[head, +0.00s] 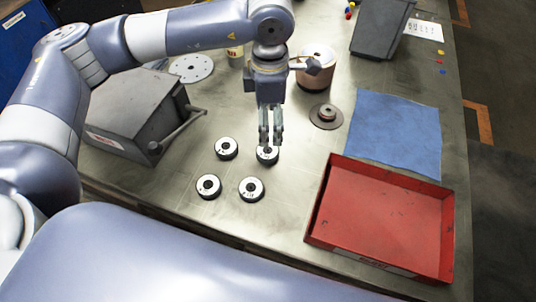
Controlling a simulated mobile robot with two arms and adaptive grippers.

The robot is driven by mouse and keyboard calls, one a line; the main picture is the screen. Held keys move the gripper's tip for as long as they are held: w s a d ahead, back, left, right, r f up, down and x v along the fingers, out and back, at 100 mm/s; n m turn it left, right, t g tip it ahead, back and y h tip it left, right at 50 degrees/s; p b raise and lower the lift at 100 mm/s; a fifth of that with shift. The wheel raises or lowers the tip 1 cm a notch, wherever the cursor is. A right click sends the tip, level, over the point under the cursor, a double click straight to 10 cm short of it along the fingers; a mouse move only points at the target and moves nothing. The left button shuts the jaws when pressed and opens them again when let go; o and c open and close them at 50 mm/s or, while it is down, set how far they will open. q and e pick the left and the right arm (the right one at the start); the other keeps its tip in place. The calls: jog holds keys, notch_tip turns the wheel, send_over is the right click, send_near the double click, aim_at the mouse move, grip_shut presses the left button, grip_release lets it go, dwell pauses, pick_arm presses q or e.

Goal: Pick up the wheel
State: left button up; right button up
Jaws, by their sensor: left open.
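Several small round wheels with white faces and dark centres lie flat on the metal table. One wheel (267,157) is directly below my left gripper (271,143), whose fingers point down and cover part of its top edge. The gripper is open, and I cannot tell whether its fingertips touch this wheel. Another wheel (227,148) lies just left of it. Two more wheels lie nearer to me, one at the left (208,187) and one at the right (251,189). My right gripper is not in view.
A red tray (385,222) stands at the right, with a blue cloth (394,133) behind it. A brown disc with a raised hub (326,116) and a copper-coloured spool (314,72) stand behind the wheels. A grey box (135,110) is at the left. Bare table (290,205) lies between wheels and tray.

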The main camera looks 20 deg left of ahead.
pick_arm(q)
jog(key=p, duration=0.1)
send_over(268, 150)
notch_tip(268, 150, down, 4)
jog(key=shift+w+f, duration=0.1)
jog(key=shift+f, duration=0.15)
notch_tip(268, 150, down, 5)
jog(key=shift+r+p, duration=0.1)
jog(key=shift+p, duration=1.05)
jog(key=shift+f, duration=0.4)
jog(key=c, duration=1.2)
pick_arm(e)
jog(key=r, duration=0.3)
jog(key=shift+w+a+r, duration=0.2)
